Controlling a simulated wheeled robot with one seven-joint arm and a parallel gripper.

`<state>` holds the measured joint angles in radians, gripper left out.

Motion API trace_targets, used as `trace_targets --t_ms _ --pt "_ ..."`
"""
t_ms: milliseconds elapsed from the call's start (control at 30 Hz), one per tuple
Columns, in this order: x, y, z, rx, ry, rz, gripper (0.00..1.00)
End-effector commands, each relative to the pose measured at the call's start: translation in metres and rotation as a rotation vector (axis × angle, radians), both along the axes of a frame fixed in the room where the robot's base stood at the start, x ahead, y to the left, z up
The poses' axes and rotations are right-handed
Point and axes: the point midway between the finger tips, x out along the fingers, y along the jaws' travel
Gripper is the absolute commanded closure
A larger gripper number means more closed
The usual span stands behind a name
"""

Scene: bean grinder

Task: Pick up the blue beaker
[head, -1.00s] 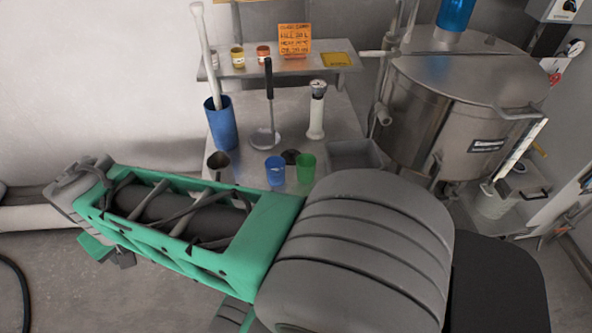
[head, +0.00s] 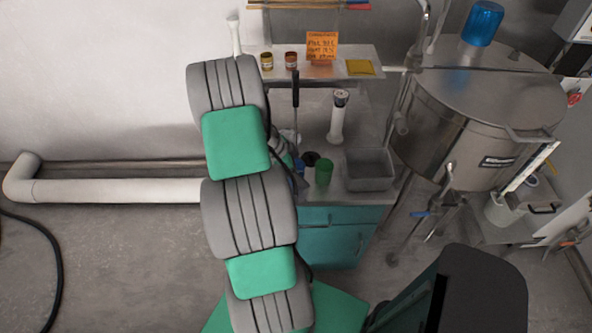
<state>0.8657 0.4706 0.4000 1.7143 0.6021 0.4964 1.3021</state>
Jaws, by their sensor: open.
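The blue beaker (head: 300,168) stands on the metal table and shows only as a thin blue sliver at the right edge of my arm. The rest of it is hidden. The green beaker (head: 324,172) stands just right of it in clear view. My gripper (head: 290,139) shows only in small part, beside the arm and close to the blue beaker. It is open, and its fingertips are mostly hidden. I cannot tell whether it touches the beaker.
A metal basin (head: 370,171) is at the table's right. A shelf (head: 335,73) with small jars and an orange sign is behind. A large steel tank (head: 470,110) stands right.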

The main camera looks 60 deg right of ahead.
Motion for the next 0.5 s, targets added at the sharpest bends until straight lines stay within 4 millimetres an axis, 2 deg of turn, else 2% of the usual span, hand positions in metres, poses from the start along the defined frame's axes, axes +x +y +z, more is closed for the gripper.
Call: trace_targets --t_ms 267,500 --pt "-0.0018 -0.0023 -0.0071 -0.001 -0.002 0.003 0.21" --pt "-0.0016 -0.0020 -0.0068 -0.001 -0.002 0.003 0.40"
